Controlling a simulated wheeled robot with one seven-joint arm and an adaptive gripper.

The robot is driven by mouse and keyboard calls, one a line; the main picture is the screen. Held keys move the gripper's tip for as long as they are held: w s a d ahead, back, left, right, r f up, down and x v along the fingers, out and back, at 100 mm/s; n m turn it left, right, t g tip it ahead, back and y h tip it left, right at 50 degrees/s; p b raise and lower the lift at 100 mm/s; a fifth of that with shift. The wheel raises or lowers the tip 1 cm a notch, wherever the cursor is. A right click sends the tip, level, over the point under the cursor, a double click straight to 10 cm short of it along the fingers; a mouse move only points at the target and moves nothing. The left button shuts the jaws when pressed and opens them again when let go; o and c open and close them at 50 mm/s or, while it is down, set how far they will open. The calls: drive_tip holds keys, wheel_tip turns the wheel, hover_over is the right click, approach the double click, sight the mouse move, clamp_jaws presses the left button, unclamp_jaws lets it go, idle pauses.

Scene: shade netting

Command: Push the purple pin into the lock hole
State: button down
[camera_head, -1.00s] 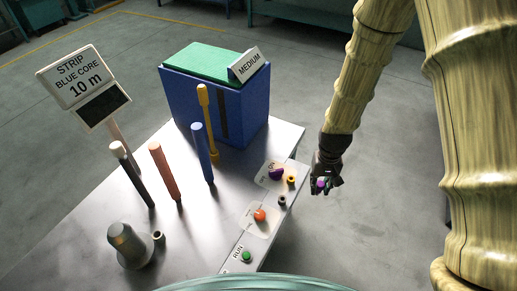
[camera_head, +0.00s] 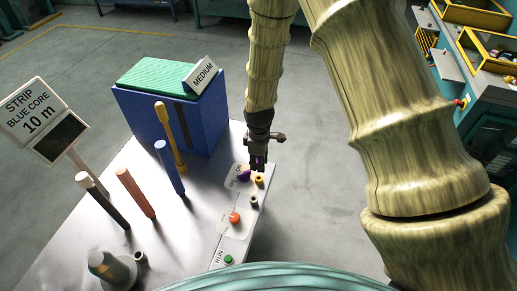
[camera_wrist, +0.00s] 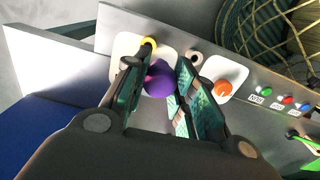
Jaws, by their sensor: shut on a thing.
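My gripper (camera_head: 258,166) points down over the pale panel plate (camera_head: 235,185) at the table's right edge, its fingers close above the yellow ring (camera_head: 259,180). The pin is mostly hidden in the head view. The yellow ring also shows in the wrist view (camera_wrist: 148,45); its opening is hard to see.
A dark ring (camera_head: 254,202), an orange button (camera_head: 235,217) and a green RUN button (camera_head: 228,259) line the table edge. Several upright rods, including a yellow one (camera_head: 168,135), stand left. A blue box (camera_head: 170,115) stands behind. Floor right of the table is free.

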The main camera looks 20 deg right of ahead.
drive_tip(key=shift+w+d+f+n+b, duration=0.15)
drive_tip(key=shift+w+f+n, duration=0.25)
drive_tip(key=shift+n, duration=0.5)
drive_tip(key=shift+w+d+f+n+b, duration=0.15)
drive_tip(key=shift+w+f+n, duration=0.2)
drive_tip(key=shift+n, duration=0.55)
drive_tip(key=shift+w+d+f+n+b, duration=0.15)
drive_tip(key=shift+w+f+n, duration=0.25)
drive_tip(key=shift+n, duration=0.5)
drive_tip(key=shift+s+a, duration=0.1)
drive_tip(key=shift+f+b, duration=0.95)
drive_tip(key=shift+f, duration=1.05)
drive_tip(key=shift+f+b, duration=0.6)
drive_tip(key=shift+f, duration=1.05)
drive_tip(key=c, duration=1.1)
unclamp_jaws()
drive_tip(key=shift+r, duration=0.1)
wheel_tip(320, 180, up, 12)
